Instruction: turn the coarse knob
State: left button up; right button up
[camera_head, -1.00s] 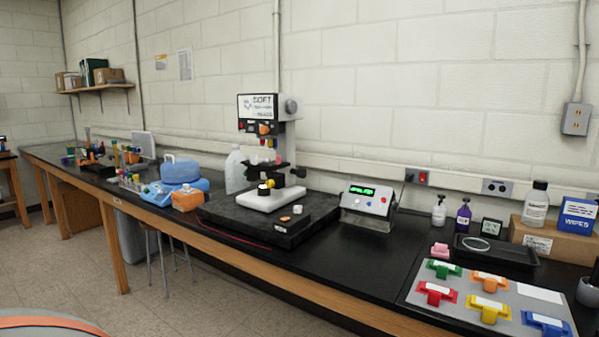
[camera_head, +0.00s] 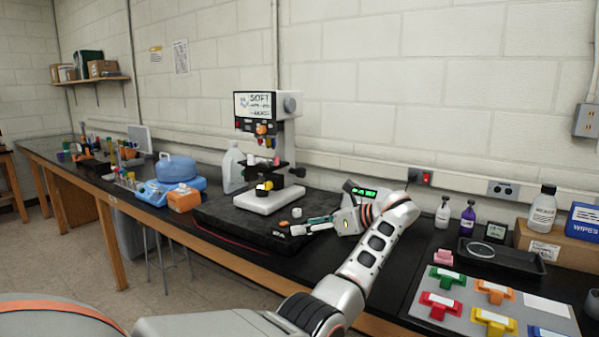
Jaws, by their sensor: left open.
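The microscope-like instrument (camera_head: 286,135) stands on a black slab on the bench. A grey round knob (camera_head: 291,104) sits on the right side of its head, and a dark knob (camera_head: 298,172) is lower, beside the stage. I cannot tell from the picture which one is the coarse knob. My left gripper (camera_head: 308,225) is open, with its fingers pointing left over the slab's right front part, in front and to the right of the instrument. It is apart from both knobs. A small white round piece (camera_head: 297,212) lies near its fingertips. My right gripper is not in view.
The black slab (camera_head: 225,218) fills the bench front there. A blue container (camera_head: 177,168) and orange box (camera_head: 184,201) stand left. Coloured blocks (camera_head: 440,305) lie on a grey board at right.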

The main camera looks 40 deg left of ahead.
aim_at(301, 172)
jog(key=i+j, duration=1.45)
jog(key=j, duration=0.2)
